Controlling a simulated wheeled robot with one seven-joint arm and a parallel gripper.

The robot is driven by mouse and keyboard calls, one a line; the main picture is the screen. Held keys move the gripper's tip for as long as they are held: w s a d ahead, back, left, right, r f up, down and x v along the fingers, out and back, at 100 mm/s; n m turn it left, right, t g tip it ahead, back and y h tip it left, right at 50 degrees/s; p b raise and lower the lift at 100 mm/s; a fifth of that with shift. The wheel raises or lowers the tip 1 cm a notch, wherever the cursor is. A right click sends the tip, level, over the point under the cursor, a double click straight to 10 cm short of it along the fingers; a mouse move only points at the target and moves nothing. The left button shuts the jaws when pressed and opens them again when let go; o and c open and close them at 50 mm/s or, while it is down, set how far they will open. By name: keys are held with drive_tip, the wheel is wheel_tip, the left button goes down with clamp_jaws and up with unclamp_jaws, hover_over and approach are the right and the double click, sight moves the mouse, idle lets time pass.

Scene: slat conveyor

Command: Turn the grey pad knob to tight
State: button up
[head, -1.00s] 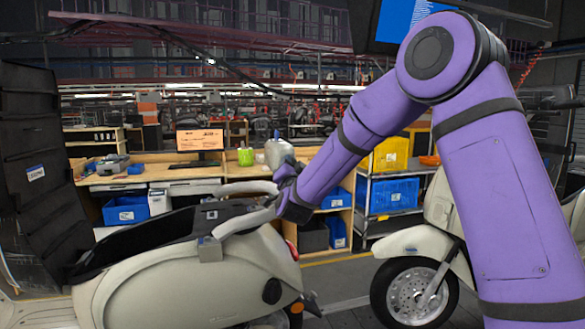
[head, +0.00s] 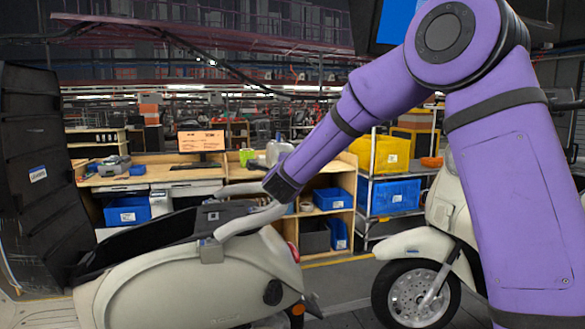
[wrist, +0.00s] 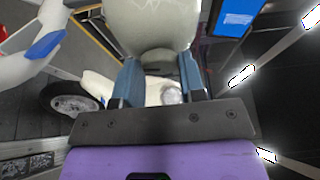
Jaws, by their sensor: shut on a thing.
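My gripper (wrist: 159,78) shows in the wrist view with its two blue-grey fingers apart, shut on a pale, rounded thing (wrist: 155,25) that runs out of the top of the picture. I cannot tell for sure what this thing is. In the head view the end of my arm is just above the rear rail (head: 250,219) of the near cream scooter (head: 190,278), and the fingers are hidden behind my wrist. A small grey block (head: 210,251) sits at the near end of that rail, apart from my wrist. No grey pad knob can be made out clearly, nor its setting.
A second cream scooter stands at the right, its front wheel (head: 415,292) on the floor. A wooden bench (head: 235,172) with a monitor (head: 200,142) and a pale jug (head: 278,150) is behind. A shelf rack holds a yellow bin (head: 388,154) and a blue bin (head: 394,196).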

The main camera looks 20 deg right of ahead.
drive_tip(key=shift+d+r+m+g+y, duration=0.1)
drive_tip(key=shift+m+g+y, duration=0.65)
drive_tip(key=shift+m, duration=1.2)
drive_tip(key=shift+d+r+m+g+y, duration=0.1)
drive_tip(key=shift+m+g+y, duration=0.15)
drive_tip(key=shift+m+y, duration=1.3)
drive_tip(key=shift+d+r+m+g+y, duration=0.1)
drive_tip(key=shift+m+g+y, duration=0.4)
drive_tip(key=shift+m, duration=1.9)
drive_tip(key=o, duration=0.9)
drive_tip(key=v, duration=1)
drive_tip(key=shift+s+r, duration=0.15)
drive_tip(key=shift+s, duration=0.2)
